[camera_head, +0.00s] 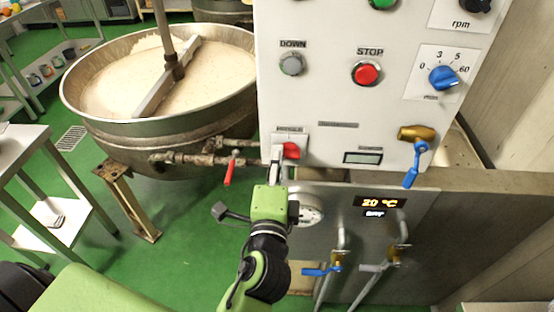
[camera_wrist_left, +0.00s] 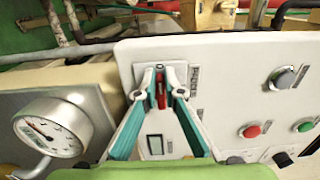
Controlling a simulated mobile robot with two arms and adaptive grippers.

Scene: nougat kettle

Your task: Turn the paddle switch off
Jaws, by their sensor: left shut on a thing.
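The paddle switch is a small red rotary knob (camera_head: 291,150) on a white plate, low on the left of the white control panel (camera_head: 330,110). My left gripper (camera_head: 277,165) reaches up to it from below, its fingers at the knob's left side in the head view. In the left wrist view the two fingers (camera_wrist_left: 161,84) are closed in on either side of the red knob (camera_wrist_left: 161,96), shut on it. The fingers hide part of the knob, so its exact angle is hard to read. My right gripper is out of view.
The kettle (camera_head: 180,120) of pale mix stands left of the panel. Nearby are a red-handled valve (camera_head: 229,170), a blue-handled brass valve (camera_head: 414,160), a pressure gauge (camera_wrist_left: 52,130), the red STOP button (camera_head: 366,73) and the grey DOWN button (camera_head: 292,64).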

